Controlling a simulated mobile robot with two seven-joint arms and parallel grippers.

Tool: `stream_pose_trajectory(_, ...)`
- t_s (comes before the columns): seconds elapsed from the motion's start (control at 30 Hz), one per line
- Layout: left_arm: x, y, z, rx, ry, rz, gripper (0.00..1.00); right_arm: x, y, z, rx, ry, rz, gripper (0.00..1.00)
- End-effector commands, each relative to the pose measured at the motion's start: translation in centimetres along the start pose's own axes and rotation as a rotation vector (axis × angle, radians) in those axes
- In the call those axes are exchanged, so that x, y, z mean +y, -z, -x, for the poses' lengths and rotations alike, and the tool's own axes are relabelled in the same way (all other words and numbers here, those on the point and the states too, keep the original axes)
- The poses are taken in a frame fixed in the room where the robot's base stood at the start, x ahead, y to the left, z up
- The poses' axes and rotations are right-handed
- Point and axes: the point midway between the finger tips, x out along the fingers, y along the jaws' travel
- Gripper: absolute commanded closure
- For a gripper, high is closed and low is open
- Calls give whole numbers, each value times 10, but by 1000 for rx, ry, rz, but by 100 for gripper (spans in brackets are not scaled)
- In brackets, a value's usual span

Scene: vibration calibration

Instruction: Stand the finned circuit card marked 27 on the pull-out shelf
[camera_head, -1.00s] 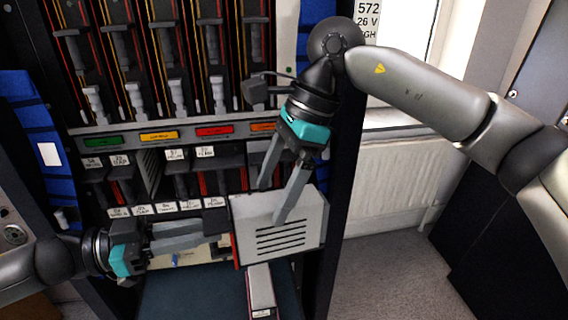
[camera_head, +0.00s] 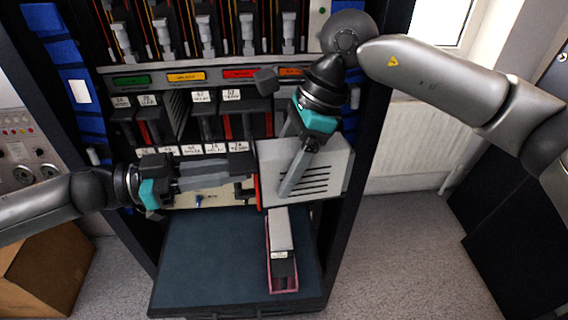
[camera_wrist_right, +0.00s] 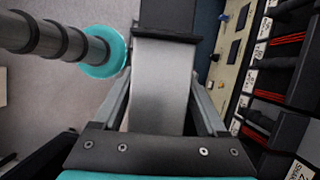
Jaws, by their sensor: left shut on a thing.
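A grey box-like card with dark slots (camera_head: 335,163) and a red front edge stands upright above the pull-out shelf (camera_head: 205,260). I cannot read a number on it. My left gripper (camera_head: 250,172) is shut at its front end, seemingly on its handle. My right gripper (camera_head: 287,160) comes down from above with its fingers apart, one on each side of the card; the far finger is partly hidden. In the right wrist view the card's grey top edge (camera_wrist_right: 160,85) lies between the fingers. I cannot tell whether they touch it.
Another card (camera_head: 282,250), grey and black with a pinkish-red edge, stands on the right part of the shelf. The shelf's left and middle are bare. Rack slots with labelled cards (camera_head: 205,122) are behind. A cardboard box (camera_head: 50,265) is at lower left.

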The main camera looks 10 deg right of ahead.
Motion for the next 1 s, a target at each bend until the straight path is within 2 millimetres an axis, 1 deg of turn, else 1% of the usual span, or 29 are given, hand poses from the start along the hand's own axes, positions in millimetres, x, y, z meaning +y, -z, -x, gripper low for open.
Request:
stream_pose_trajectory(0.03, 0, 1, 0, 2, -1, -1, 100, 0, 0, 0, 0, 0, 0, 32)
stream_pose_trajectory(0.07, 0, 1, 0, 2, -1, -1, 100, 0, 0, 0, 0, 0, 0, 35)
stream_pose_trajectory(0.63, 1, 1, -1, 2, -4, -2, 100, 0, 0, 1, 0, 1, 0, 100)
stream_pose_trajectory(0.73, 1, 1, -1, 2, -5, -2, 100, 0, 0, 1, 0, 2, -1, 100)
stream_pose_trajectory(0.77, 1, 1, -1, 2, -5, -2, 78, -1, 0, 1, -1, 3, 0, 100)
stream_pose_trajectory(1.0, 1, 1, 0, 2, -3, -1, 51, -1, 0, 1, -1, 2, 0, 100)
